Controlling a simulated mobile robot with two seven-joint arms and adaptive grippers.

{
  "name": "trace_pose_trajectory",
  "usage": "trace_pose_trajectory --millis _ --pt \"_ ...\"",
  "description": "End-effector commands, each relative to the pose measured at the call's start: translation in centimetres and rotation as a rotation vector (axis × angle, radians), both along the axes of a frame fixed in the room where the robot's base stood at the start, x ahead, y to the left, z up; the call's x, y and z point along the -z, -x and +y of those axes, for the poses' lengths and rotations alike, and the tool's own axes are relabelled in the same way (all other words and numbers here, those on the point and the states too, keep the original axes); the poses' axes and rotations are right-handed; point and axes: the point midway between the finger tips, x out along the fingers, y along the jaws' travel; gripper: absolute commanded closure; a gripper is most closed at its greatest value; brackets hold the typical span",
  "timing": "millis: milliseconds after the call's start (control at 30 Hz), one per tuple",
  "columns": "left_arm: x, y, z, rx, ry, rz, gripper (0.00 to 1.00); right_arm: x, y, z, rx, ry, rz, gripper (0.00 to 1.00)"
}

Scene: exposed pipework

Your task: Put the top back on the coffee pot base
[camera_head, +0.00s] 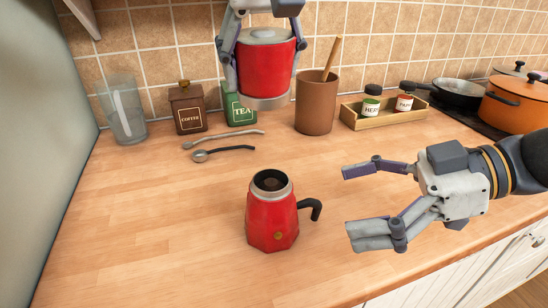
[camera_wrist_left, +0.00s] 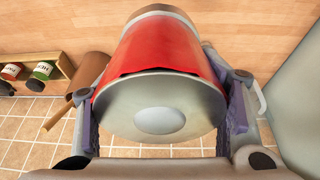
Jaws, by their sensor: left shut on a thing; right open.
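The red coffee pot base (camera_head: 272,217) stands upright on the wooden counter, with a silver rim, an open top and a black handle pointing right. My left gripper (camera_head: 262,50) is shut on the red pot top (camera_head: 266,70) and holds it upright, high above the counter and behind the base. In the left wrist view the pot top (camera_wrist_left: 165,65) sits between the two fingers, its silver lid (camera_wrist_left: 160,105) facing the camera. My right gripper (camera_head: 352,204) is open and empty, to the right of the base's handle and apart from it.
Two spoons (camera_head: 225,145) lie behind the base. A glass (camera_head: 123,110), a coffee tin (camera_head: 188,108), a tea tin (camera_head: 238,110), a brown utensil cup (camera_head: 316,102) and a spice rack (camera_head: 384,113) line the tiled wall. An orange pot (camera_head: 515,104) stands right. The front left counter is clear.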

Motion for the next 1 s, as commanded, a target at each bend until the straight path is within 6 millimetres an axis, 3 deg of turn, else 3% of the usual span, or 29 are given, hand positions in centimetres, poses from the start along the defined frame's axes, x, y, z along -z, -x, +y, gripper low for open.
trace_pose_trajectory --millis 133,267,500,867,1000 --pt "0.0 0.0 0.0 0.000 0.000 -0.001 0.73 0.1 0.0 0.2 0.000 -0.001 0.001 0.14" --pt "0.1 -0.1 0.0 0.000 0.000 0.001 0.73 0.9 -0.2 2.0 -0.002 -0.003 0.006 0.14" --pt "3.3 -1.2 0.0 0.000 -0.001 0.054 0.73 2.9 -1.0 5.7 0.001 -0.002 0.012 0.14" --pt "3.3 -1.2 0.0 -0.001 0.000 0.053 0.73 2.7 -1.0 6.2 0.001 0.000 0.001 0.14" --pt "5.4 -1.8 0.0 0.000 0.000 0.086 0.73 4.0 -1.6 7.5 0.000 -0.003 0.013 0.14"
